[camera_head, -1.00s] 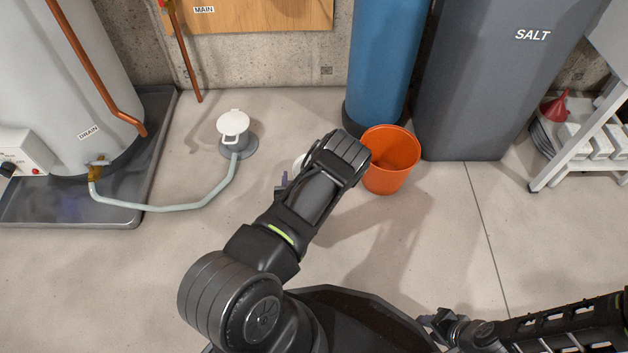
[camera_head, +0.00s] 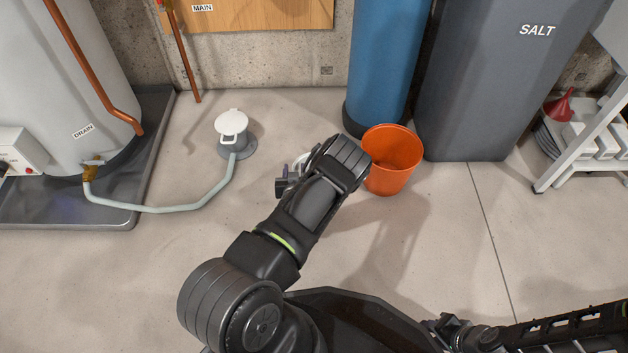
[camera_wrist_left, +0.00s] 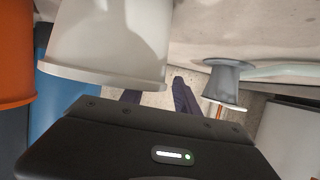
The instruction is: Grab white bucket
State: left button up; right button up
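The white bucket (camera_wrist_left: 110,45) fills the upper left of the left wrist view, very close to the camera, with its rim toward the bottom of the picture. In the head view only a sliver of white (camera_head: 299,160) shows behind my left forearm. My left gripper (camera_wrist_left: 157,97) has its two dark fingers apart, beside the bucket's rim; the bucket partly covers one finger. I cannot see the bucket held between them. In the head view the left gripper (camera_head: 284,182) is partly hidden by its arm. My right gripper (camera_head: 438,326) is low in the picture, its fingers unclear.
An orange bucket (camera_head: 391,160) stands just right of my left arm. Behind it are a blue tank (camera_head: 380,60) and a grey salt bin (camera_head: 485,90). A white-lidded floor drain (camera_head: 232,128) with a hose (camera_head: 180,207) lies to the left. The front floor is clear.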

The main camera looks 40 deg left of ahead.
pick_arm(q)
jog(key=shift+c, duration=0.4)
grip_shut()
dwell(0.9)
